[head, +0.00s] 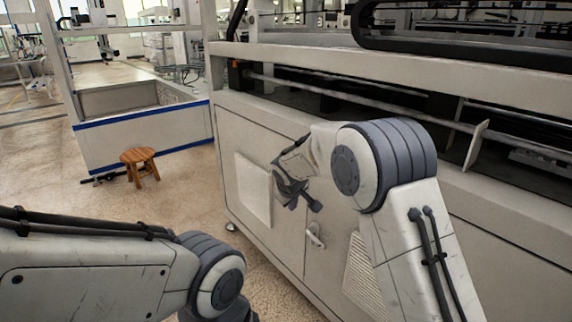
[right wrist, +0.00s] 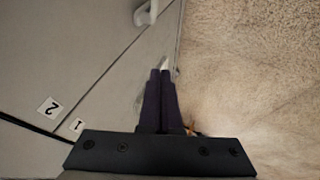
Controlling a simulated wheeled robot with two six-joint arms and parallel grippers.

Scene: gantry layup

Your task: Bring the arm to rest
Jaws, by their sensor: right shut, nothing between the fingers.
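My right arm reaches in from the right in the head view, bent at a large grey-banded joint. Its gripper (head: 299,197) hangs in front of the white cabinet (head: 240,150) doors. In the right wrist view the two dark fingers (right wrist: 160,76) lie side by side, shut with nothing between them. Whether they touch the cabinet cannot be told. My left arm shows at the lower left of the head view, but its gripper is out of the picture.
A door handle (head: 315,236) is just below and right of the right gripper; the handle (right wrist: 147,12) also shows in the right wrist view. A wooden stool (head: 139,160) stands on the speckled floor (head: 190,205). The floor left of the cabinet is mostly clear.

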